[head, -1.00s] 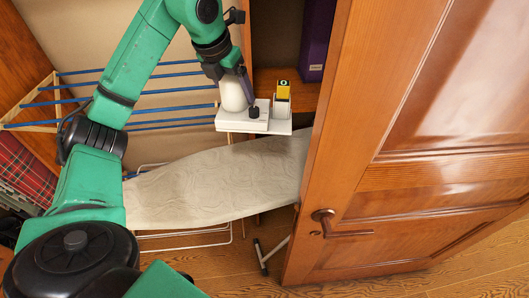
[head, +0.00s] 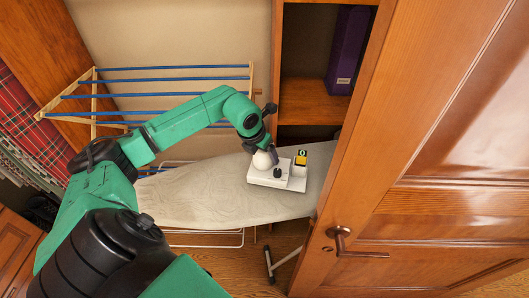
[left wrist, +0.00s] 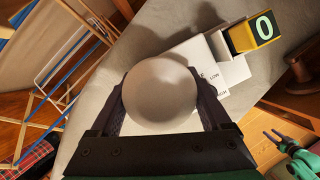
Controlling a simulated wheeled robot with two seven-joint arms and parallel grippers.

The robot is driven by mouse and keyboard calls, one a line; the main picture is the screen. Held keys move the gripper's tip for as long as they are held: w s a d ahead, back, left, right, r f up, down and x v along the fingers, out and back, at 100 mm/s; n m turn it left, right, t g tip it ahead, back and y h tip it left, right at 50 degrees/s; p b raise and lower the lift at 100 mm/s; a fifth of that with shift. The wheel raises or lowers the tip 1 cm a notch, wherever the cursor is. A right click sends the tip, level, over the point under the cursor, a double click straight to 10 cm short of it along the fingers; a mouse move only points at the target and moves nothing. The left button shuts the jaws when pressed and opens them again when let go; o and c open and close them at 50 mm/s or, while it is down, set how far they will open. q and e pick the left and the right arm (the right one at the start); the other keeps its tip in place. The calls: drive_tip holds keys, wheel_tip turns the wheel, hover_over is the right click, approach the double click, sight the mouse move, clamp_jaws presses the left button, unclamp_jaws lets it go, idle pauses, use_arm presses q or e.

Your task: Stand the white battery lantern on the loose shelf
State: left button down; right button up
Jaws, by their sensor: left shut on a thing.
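My left gripper (head: 266,157) is shut around the globe; the left wrist view shows a finger on each side. The base is over the ironing board's cloth top; I cannot tell whether it touches. A wooden shelf (head: 310,100) spans the open cabinet behind; I cannot tell whether it is the loose one. My right gripper (left wrist: 273,137) shows small in the left wrist view, its fingers apart.
The ironing board (head: 195,195) stands before the cabinet. A purple file box (head: 349,50) stands at the shelf's right side. A wooden door (head: 400,180) closes off the right. A drying rack (head: 165,95) with blue bars is at the left. The shelf's left part is clear.

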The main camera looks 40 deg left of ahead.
use_arm(q)
drive_tip(key=shift+w+f, duration=0.15)
drive_tip(key=shift+f, duration=0.25)
unclamp_jaws()
drive_tip(key=shift+r, duration=0.15)
